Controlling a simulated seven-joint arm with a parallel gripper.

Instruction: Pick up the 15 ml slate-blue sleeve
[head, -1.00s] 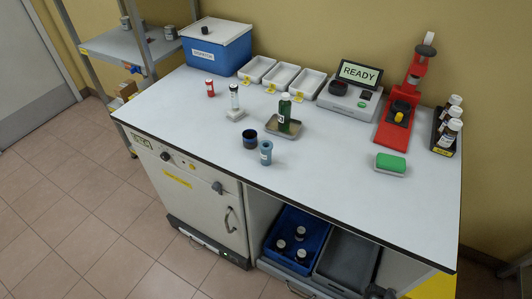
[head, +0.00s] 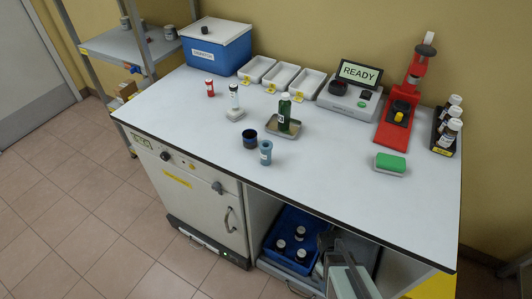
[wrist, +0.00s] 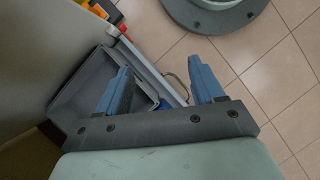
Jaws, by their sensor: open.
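The slate-blue sleeve (head: 265,152) stands upright near the front edge of the white bench, with a white label on its side. A wider dark blue cup (head: 250,139) stands just behind it to the left, close by. My gripper (wrist: 161,78) is open and empty in the wrist view, its two blue fingers spread apart. The sleeve is not in the wrist view. In the head view part of my arm shows low at the right, below the bench top and apart from the sleeve; the fingertips are not clear there.
The bench front between is clear.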

